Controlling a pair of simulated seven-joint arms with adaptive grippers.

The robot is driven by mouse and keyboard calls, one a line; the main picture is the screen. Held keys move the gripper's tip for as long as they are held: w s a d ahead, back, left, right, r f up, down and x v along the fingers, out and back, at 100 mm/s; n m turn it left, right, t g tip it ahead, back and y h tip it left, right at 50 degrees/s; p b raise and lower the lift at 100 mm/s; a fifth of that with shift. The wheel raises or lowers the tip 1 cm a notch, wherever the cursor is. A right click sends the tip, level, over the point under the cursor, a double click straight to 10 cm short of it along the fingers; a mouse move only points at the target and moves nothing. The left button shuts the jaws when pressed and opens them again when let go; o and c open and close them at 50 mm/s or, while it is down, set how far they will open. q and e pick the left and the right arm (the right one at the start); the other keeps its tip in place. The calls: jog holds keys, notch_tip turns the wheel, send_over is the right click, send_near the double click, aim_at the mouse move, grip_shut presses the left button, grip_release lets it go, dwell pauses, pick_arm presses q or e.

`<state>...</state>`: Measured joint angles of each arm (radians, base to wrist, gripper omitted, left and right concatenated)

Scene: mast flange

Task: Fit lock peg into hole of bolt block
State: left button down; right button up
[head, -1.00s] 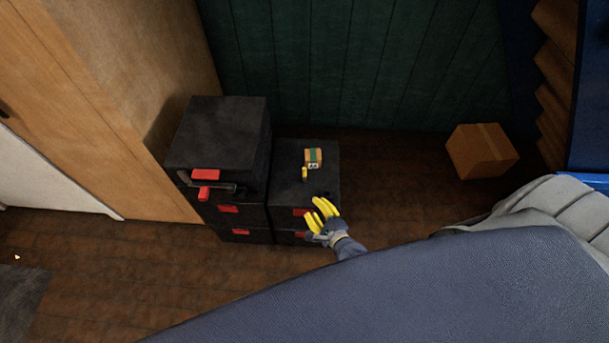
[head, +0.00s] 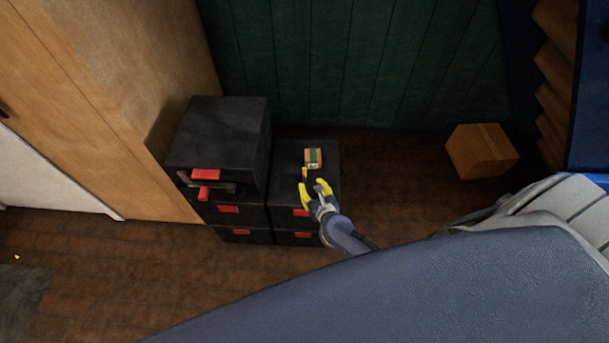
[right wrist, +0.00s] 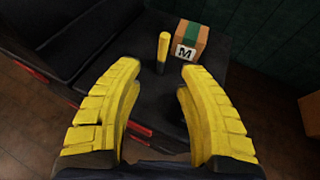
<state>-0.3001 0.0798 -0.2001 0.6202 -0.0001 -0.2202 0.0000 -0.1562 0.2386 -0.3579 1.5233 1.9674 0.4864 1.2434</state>
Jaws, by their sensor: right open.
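A peg with a yellow upper part and dark lower part (right wrist: 162,52) stands upright on the dark cabinet top in the right wrist view. In the head view its yellow part (head: 304,173) shows just beyond my right gripper (head: 315,187). This gripper, also in the right wrist view (right wrist: 158,78), is open, with its yellow fingers spread and nothing between them. The peg is ahead of the fingertips, apart from them. I cannot clearly make out a bolt block or its hole; a dark patch on the cabinet top lies near the right finger. My left gripper is not in view.
A small orange box with a green stripe (head: 313,158) and an M label sits beside the peg. The low black cabinet (head: 287,192) has red handles. A taller black cabinet (head: 218,130) adjoins it on the left. A cardboard box (head: 481,152) lies right.

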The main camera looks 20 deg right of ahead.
aim_at(305, 173)
jog(key=x, duration=0.4)
jog(key=shift+w, duration=0.15)
jog(key=shift+d+r+x, duration=0.1)
jog(key=shift+x, duration=0.9)
jog(key=shift+d+r+x, duration=0.1)
jog(key=shift+r+x, duration=0.05)
jog(key=shift+x, duration=1.8)
grip_shut()
